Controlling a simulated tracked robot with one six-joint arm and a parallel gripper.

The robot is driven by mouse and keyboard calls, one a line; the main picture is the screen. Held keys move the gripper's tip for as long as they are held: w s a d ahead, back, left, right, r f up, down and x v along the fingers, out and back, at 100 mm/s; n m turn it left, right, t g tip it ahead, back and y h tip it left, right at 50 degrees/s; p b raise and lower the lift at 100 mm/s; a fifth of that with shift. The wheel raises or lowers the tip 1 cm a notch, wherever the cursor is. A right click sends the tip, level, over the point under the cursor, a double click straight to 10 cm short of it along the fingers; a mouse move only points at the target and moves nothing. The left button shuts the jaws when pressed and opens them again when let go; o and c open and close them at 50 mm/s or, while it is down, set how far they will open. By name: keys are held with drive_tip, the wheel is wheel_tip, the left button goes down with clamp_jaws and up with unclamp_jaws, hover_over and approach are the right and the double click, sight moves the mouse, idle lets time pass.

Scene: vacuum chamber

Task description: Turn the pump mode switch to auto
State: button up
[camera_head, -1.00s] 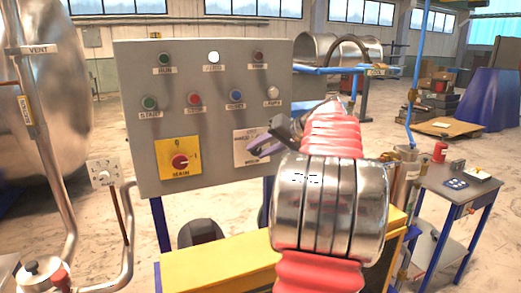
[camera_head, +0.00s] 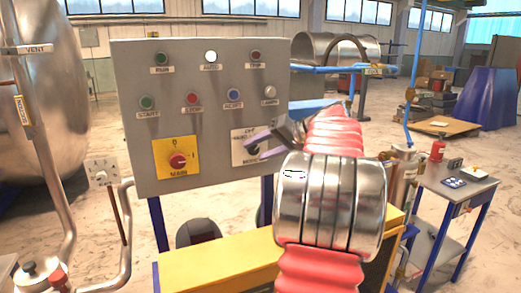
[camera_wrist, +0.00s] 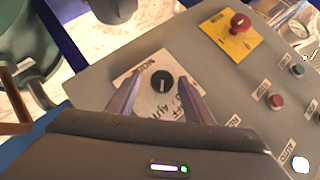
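The pump mode switch is a black round knob (camera_wrist: 161,82) on a white plate (camera_wrist: 138,83) marked with MODE, OFF and AUTO in the wrist view. In the head view this plate (camera_head: 238,154) is at the lower right of the grey panel, with the knob partly hidden by my gripper (camera_head: 254,137). In the wrist view my gripper (camera_wrist: 160,79) is open, one purple finger on each side of the knob in the picture. A gap shows between knob and fingers. I cannot tell how far the tips are from the panel.
The grey panel (camera_head: 215,100) carries several buttons and lamps. A red main switch (camera_head: 178,161) on a yellow plate is left of the mode plate. A tank (camera_head: 45,90) and pipes stand at the left, and a small table (camera_head: 458,187) at the right.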

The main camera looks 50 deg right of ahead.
drive_tip(key=shift+r, duration=0.1)
drive_tip(key=v, duration=1.3)
drive_tip(key=shift+s, duration=0.35)
drive_tip(key=w+a+f+n+g, duration=0.1)
drive_tip(key=w+a+f+g, duration=0.2)
drive_tip(key=a, duration=0.6)
drive_tip(key=w+a+f+n+y, duration=0.1)
drive_tip(key=w+a+f, duration=0.25)
drive_tip(key=a, duration=0.65)
drive_tip(key=w+a+f+n+g, duration=0.15)
drive_tip(key=w+a, duration=0.25)
drive_tip(key=a, duration=0.5)
drive_tip(key=s+a+f+n, duration=0.2)
drive_tip(key=s+a+f, duration=0.1)
drive_tip(key=a+f, duration=0.2)
drive_tip(key=s+a+f+n+g+h, duration=0.1)
drive_tip(key=s+a+f, duration=0.3)
drive_tip(key=a, duration=0.6)
drive_tip(key=s+a+f+n+g+h, duration=0.1)
drive_tip(key=s+a+f+n, duration=0.2)
drive_tip(key=a+f, duration=0.3)
drive_tip(key=shift+s+a+n, duration=0.35)
drive_tip(key=shift+s+a, duration=0.4)
drive_tip(key=shift+a, duration=0.4)
